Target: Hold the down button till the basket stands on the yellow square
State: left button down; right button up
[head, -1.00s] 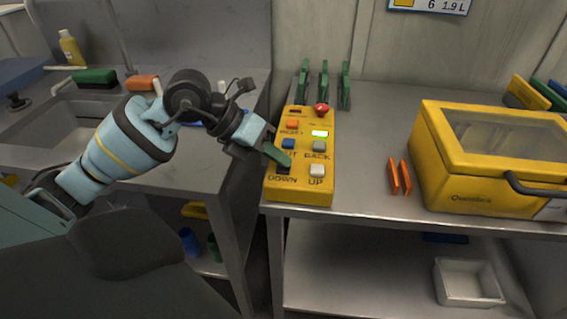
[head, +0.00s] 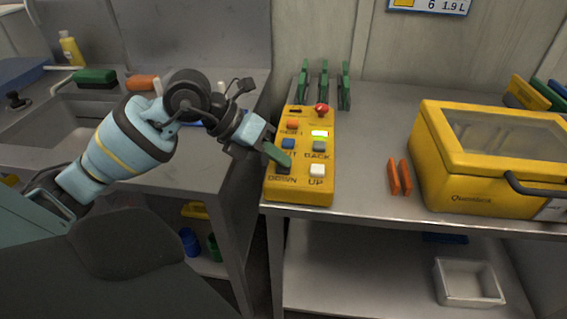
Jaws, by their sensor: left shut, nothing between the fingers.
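A yellow control box (head: 300,188) lies on the metal bench with labelled buttons. The dark down button (head: 283,169) is at its lower left, above the word DOWN. My left gripper (head: 279,155) is shut and empty, its green fingertips over the box at the down button's upper edge. They partly cover the button; I cannot tell whether they touch or press it. My right gripper is not in view. Neither the basket nor the yellow square shows.
The white up button (head: 317,170) sits just right of the down button. A red knob (head: 321,110) and a lit green display (head: 320,133) are higher up. Green upright clips (head: 324,84) stand behind. Orange pieces (head: 399,177) and a yellow lidded case (head: 478,190) are to the right.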

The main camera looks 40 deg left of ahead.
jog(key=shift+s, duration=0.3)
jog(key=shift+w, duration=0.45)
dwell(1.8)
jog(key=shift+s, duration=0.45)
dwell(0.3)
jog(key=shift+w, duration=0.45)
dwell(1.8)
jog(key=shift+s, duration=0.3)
pick_arm(q)
jog(key=shift+r, duration=0.1)
jog(key=shift+r+p, duration=0.35)
jog(key=shift+r, duration=0.05)
jog(key=shift+r+p, duration=0.35)
jog(key=shift+r, duration=0.15)
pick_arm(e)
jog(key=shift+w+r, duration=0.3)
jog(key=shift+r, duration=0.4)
